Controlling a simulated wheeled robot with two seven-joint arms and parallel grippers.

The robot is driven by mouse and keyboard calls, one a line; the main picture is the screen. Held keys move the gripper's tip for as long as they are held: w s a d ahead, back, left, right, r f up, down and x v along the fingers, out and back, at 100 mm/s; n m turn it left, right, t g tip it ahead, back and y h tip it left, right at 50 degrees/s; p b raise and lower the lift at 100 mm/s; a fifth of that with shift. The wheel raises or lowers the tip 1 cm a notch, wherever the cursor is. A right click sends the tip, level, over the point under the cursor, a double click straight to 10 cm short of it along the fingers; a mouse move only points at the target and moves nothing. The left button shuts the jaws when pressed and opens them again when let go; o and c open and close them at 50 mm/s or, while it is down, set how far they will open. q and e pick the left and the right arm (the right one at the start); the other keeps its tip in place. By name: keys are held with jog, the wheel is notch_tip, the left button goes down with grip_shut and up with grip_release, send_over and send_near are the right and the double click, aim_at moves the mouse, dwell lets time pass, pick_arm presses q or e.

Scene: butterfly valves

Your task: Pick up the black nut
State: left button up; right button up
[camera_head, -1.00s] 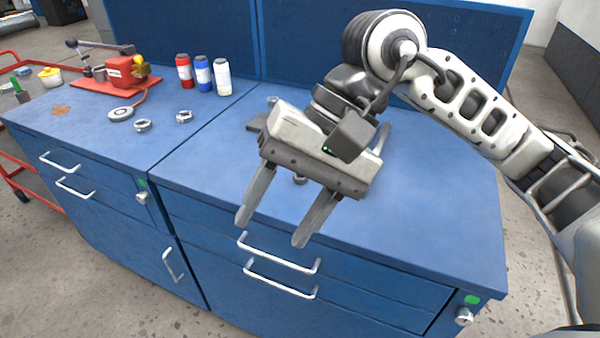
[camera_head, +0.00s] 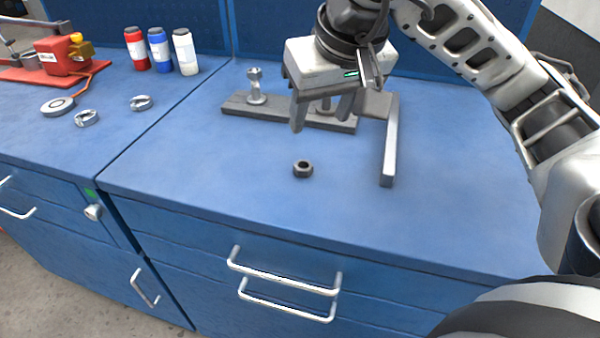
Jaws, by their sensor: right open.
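The black nut (camera_head: 303,169) lies flat on the blue bench top (camera_head: 230,185), near the middle of the view. My right gripper (camera_head: 319,125) is open and points down, above and behind the nut in the picture. Its fingers are apart from the nut and hold nothing. Part of a grey plate behind the fingers is hidden by the gripper. My left gripper is not in view.
A grey plate (camera_head: 237,105) with an upright bolt (camera_head: 256,84) lies behind the nut. A grey metal bar (camera_head: 390,150) lies to the right. Two valve rings (camera_head: 141,103), bottles (camera_head: 160,52) and a red tool (camera_head: 58,55) are further left. The bench front is clear.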

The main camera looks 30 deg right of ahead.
send_over(305, 174)
jog(key=s, duration=0.1)
notch_tip(305, 174, down, 7)
jog(key=shift+s+d+r+b, duration=0.1)
jog(key=shift+d+r+b, duration=0.05)
jog(key=shift+b, duration=0.15)
jog(key=shift+x, duration=2.7)
jog(key=c, duration=1.1)
